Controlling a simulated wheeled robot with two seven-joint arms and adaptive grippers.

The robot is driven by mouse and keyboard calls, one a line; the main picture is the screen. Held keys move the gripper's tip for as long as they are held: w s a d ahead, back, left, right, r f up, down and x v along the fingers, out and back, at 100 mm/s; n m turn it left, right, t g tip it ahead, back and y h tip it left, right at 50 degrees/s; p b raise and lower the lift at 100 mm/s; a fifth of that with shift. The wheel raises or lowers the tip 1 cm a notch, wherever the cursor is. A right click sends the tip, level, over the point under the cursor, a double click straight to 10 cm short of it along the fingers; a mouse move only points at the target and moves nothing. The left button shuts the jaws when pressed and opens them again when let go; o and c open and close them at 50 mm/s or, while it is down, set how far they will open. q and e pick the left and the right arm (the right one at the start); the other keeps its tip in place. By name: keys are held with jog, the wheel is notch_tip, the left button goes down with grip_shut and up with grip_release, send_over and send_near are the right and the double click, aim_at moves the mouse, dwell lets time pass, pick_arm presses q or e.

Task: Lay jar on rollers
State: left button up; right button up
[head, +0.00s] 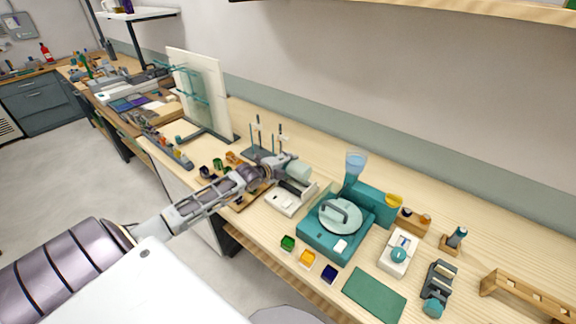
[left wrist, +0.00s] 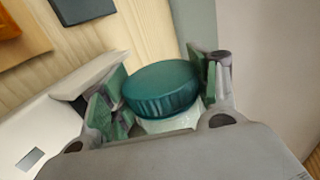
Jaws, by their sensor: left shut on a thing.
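The jar has a ribbed teal lid (left wrist: 162,88) and a pale body (left wrist: 170,124) in the left wrist view. In the head view the jar (head: 299,168) shows as a pale cylinder at the end of my left gripper (head: 289,165). My left gripper, also in the left wrist view (left wrist: 160,95), is shut on the jar, with green pads on both sides of it. A white unit (head: 288,197), seemingly the roller base, stands just below and beside the jar. The rollers are not clearly visible. The jar appears raised above the bench. My right gripper is not in view.
A teal machine with a round lid (head: 340,216) stands right of the white unit. Metal stands (head: 257,135) are behind my gripper. Small coloured trays (head: 307,257) and a green mat (head: 374,294) lie near the front edge.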

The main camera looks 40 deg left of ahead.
pick_arm(q)
jog(key=shift+f, duration=0.3)
jog(key=o, duration=1.7)
jog(key=shift+f, duration=0.15)
jog(key=shift+s, duration=0.25)
jog(key=shift+r+v, duration=0.15)
jog(key=shift+v, duration=2.75)
jog(key=shift+r+v, duration=0.1)
jog(key=shift+v, duration=2.8)
jog(key=shift+w, duration=0.1)
